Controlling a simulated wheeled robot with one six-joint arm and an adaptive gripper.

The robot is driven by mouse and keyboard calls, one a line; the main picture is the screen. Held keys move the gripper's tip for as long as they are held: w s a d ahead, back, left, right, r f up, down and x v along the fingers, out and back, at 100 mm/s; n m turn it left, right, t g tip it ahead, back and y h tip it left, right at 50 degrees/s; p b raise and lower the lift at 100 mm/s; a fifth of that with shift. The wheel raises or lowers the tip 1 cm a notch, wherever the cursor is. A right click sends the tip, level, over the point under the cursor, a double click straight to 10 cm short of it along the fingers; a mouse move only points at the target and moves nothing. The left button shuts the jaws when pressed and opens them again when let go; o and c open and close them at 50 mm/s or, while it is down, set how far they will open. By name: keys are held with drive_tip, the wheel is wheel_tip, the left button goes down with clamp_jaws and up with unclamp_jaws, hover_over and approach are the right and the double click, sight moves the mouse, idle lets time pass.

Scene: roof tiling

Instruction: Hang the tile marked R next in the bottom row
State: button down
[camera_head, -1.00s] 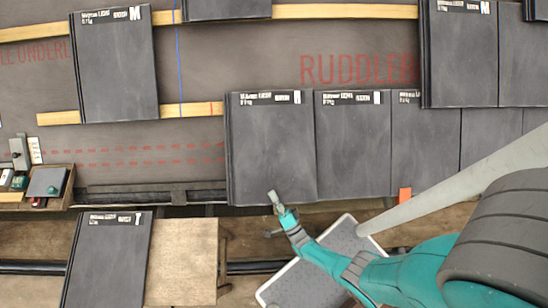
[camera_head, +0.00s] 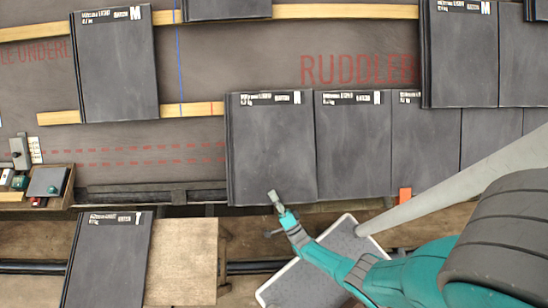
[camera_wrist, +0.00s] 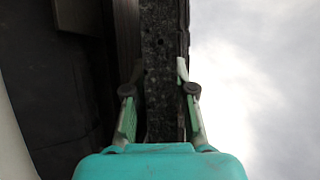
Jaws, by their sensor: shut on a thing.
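A dark grey tile (camera_head: 270,150) lies at the left end of the bottom row, its top at the lower batten (camera_head: 130,113). Its right side meets the neighbouring tile (camera_head: 353,150). The letter on its label is too small to read surely. My gripper (camera_head: 273,198) is at its lower edge. In the wrist view my gripper (camera_wrist: 160,80) has its fingers on either side of the tile's speckled edge (camera_wrist: 160,50) and is shut on it.
Another tile (camera_head: 105,260) lies on the wooden bench (camera_head: 185,260) at lower left. A tile marked M (camera_head: 115,65) hangs at upper left. A small tool box (camera_head: 60,200) stands at far left.

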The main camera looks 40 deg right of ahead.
drive_tip(key=shift+a, duration=0.1)
idle(0.3)
drive_tip(key=c, duration=0.9)
unclamp_jaws()
drive_tip(key=shift+s, duration=0.1)
drive_tip(key=shift+s+f, duration=0.1)
drive_tip(key=shift+f, duration=0.05)
drive_tip(key=v, duration=0.7)
drive_tip(key=shift+s, duration=0.15)
